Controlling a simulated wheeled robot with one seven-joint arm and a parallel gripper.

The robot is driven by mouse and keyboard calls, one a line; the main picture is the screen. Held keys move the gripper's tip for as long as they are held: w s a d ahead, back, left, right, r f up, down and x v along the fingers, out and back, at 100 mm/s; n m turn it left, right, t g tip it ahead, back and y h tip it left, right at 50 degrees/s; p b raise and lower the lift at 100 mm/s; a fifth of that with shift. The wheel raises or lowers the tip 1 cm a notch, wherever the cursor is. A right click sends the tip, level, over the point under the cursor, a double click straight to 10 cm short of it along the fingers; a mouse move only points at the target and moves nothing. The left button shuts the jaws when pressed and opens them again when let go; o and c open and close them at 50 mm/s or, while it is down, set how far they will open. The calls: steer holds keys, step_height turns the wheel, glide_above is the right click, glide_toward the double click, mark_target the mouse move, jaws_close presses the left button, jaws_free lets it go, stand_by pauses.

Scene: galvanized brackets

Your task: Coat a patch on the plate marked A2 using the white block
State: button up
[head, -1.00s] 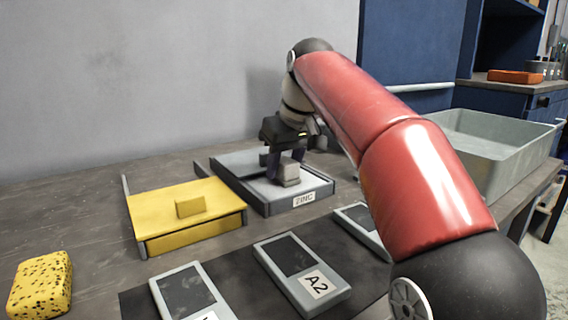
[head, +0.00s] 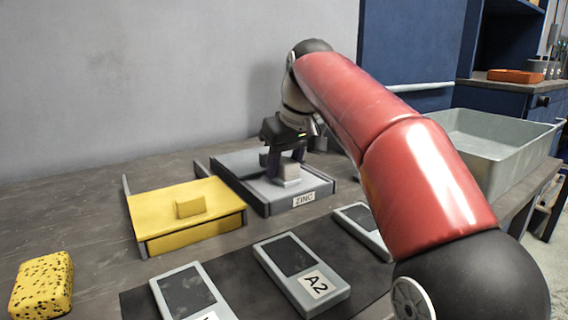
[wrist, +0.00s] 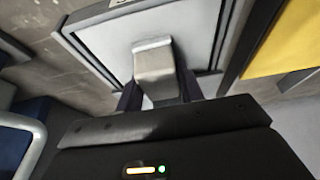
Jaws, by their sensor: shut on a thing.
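The white block (head: 289,173) stands on the pale surface of the tray labelled ZINC (head: 262,207). My gripper (head: 287,166) is shut on the block, with a finger on either side. In the wrist view the block (wrist: 154,62) shows between the dark fingers, over the pale tray surface; I cannot tell whether its underside touches. The plate marked A2 (head: 319,284) lies in front of the tray on a dark mat, with a dark rectangular patch on its far part.
A yellow tray (head: 190,240) with a yellow block (head: 189,206) stands left of the ZINC tray. A speckled yellow sponge (head: 42,284) lies at the far left. Other plates flank A2, one (head: 184,292) at left, another (head: 358,222) partly behind my arm. A grey bin (head: 487,160) stands right.

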mark_target(285, 159)
steer(key=shift+r+p, duration=1.25)
steer(key=shift+p, duration=0.15)
steer(key=shift+r, duration=2.2)
